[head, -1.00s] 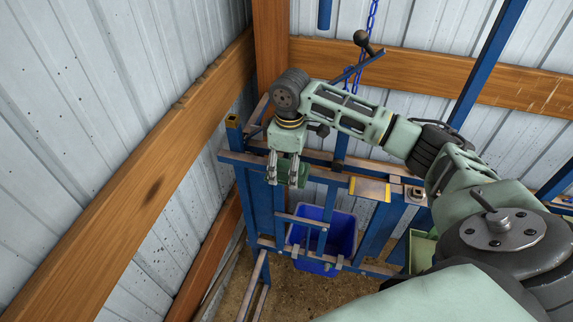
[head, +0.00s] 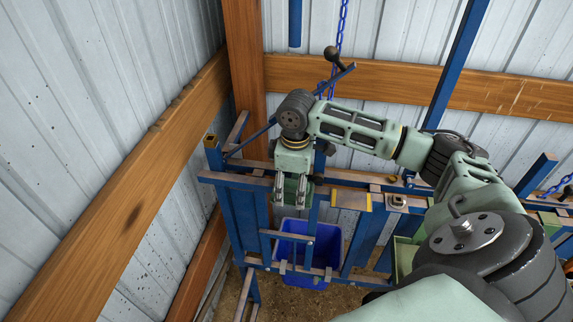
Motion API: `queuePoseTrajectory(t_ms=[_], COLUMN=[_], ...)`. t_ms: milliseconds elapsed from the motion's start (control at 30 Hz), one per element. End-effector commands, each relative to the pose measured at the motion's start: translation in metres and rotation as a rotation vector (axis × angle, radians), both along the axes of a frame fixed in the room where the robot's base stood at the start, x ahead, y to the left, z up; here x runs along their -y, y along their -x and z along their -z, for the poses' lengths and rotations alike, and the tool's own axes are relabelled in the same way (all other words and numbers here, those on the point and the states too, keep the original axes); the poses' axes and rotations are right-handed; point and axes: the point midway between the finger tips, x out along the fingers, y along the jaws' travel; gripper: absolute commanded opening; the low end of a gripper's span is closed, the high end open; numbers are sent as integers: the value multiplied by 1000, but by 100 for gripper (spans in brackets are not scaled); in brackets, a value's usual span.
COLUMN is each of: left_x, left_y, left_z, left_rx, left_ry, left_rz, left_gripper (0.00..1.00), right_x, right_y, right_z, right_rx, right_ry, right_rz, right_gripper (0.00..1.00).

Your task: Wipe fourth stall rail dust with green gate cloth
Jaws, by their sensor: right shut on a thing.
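My right gripper (head: 291,190) points down at the blue metal stall gate, close to its top rail (head: 235,181). It is shut on a green cloth (head: 291,199), which shows behind and between its fingers. The cloth is at the height of the rail; I cannot tell whether it touches it. The rail's top is worn and brownish. To the right of the gripper a tan patch with yellow ends (head: 351,201) lies on the rail; I cannot tell if it is dust. My left gripper is not in view.
A blue bucket (head: 308,255) hangs low behind the gate bars. A lever with a black knob (head: 331,53) and a blue chain (head: 341,30) are above the gate. Wooden beams and a corrugated wall (head: 80,120) close off the left and back.

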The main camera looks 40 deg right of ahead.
Motion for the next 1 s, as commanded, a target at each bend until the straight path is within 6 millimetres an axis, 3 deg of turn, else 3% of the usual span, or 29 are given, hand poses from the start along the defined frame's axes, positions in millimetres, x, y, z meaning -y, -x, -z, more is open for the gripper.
queuePoseTrajectory(t_ms=[467, 1000], left_x=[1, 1], left_y=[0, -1], left_z=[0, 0], left_rx=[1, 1], left_ry=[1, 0], left_rz=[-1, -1], left_gripper=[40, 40], right_x=[21, -1], right_y=[25, 0], right_z=[1, 2], right_rx=[-5, -2], right_ry=[0, -2], right_rz=[0, -1], right_gripper=[19, 19])
